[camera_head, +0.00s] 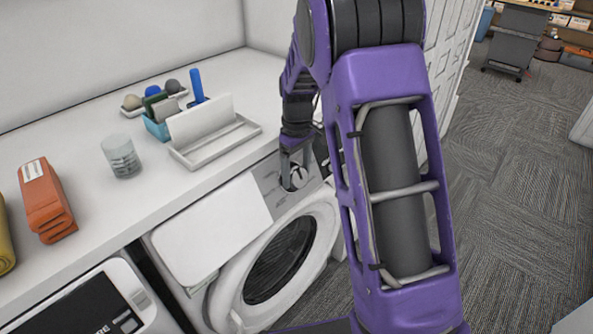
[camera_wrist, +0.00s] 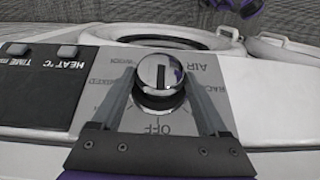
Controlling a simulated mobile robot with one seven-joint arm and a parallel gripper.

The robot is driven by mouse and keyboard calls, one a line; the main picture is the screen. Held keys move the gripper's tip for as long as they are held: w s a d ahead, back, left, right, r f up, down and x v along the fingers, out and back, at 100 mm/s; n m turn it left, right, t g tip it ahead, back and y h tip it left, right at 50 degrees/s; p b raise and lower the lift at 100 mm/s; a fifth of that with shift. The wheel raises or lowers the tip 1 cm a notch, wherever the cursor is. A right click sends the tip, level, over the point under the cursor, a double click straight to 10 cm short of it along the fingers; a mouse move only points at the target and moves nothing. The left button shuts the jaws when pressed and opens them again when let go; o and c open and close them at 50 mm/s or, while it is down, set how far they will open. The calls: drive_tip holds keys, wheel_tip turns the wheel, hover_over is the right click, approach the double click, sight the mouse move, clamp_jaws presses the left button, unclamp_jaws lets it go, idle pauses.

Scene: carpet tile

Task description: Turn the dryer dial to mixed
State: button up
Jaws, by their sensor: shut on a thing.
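The dryer (camera_head: 325,205) is a white front-loading machine with a round dark door, under the counter. Its dial (camera_head: 298,178) is a shiny chrome knob on the grey panel. In the wrist view the dial (camera_wrist: 160,72) has a dark line on its face, running roughly up and down the picture. Labels around it appear upside down: OFF is at the bottom, AIR and RACK at the right; the left labels are too small to read surely. My gripper (camera_head: 293,172) is shut on the dial, with one finger on each side of it in the wrist view (camera_wrist: 160,92).
The white counter holds a glass (camera_head: 121,157), a white tray (camera_head: 215,143), a blue caddy (camera_head: 157,128) and an orange packet (camera_head: 46,202). Open carpet (camera_head: 510,170) lies to the right.

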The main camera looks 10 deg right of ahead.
drive_tip(key=shift+d+r, duration=0.1)
drive_tip(key=m+g+y+p, duration=0.1)
drive_tip(key=m+y+p, duration=0.1)
drive_tip(key=y+p, duration=0.1)
drive_tip(key=shift+w+d+g, duration=0.2)
drive_tip(key=shift+d+g, duration=0.1)
drive_tip(key=shift+g, duration=0.1)
drive_tip(key=y, duration=0.1)
drive_tip(key=m+g+y, duration=0.1)
drive_tip(key=m+y, duration=0.1)
drive_tip(key=shift+w+d+f+y, duration=0.1)
drive_tip(key=shift+d+f+y, duration=0.15)
drive_tip(key=shift+f+y, duration=0.15)
drive_tip(key=m+y, duration=0.2)
drive_tip(key=y, duration=0.1)
drive_tip(key=m+y, duration=0.1)
drive_tip(key=shift+d+f+g+y+b, duration=0.3)
drive_tip(key=shift+f+g+y+b, duration=0.05)
drive_tip(key=shift+g+y, duration=0.05)
drive_tip(key=shift+f+m+t+y+b, duration=0.15)
drive_tip(key=shift+m+y+b, duration=0.2)
drive_tip(key=shift+m+y, duration=0.4)
drive_tip(key=shift+m+t+y+b, duration=0.15)
drive_tip(key=shift+m+y+b, duration=0.15)
drive_tip(key=shift+m+y, duration=0.4)
drive_tip(key=shift+y, duration=0.35)
drive_tip(key=o, duration=1.3)
drive_tip(key=shift+c, duration=0.2)
drive_tip(key=shift+d, duration=0.2)
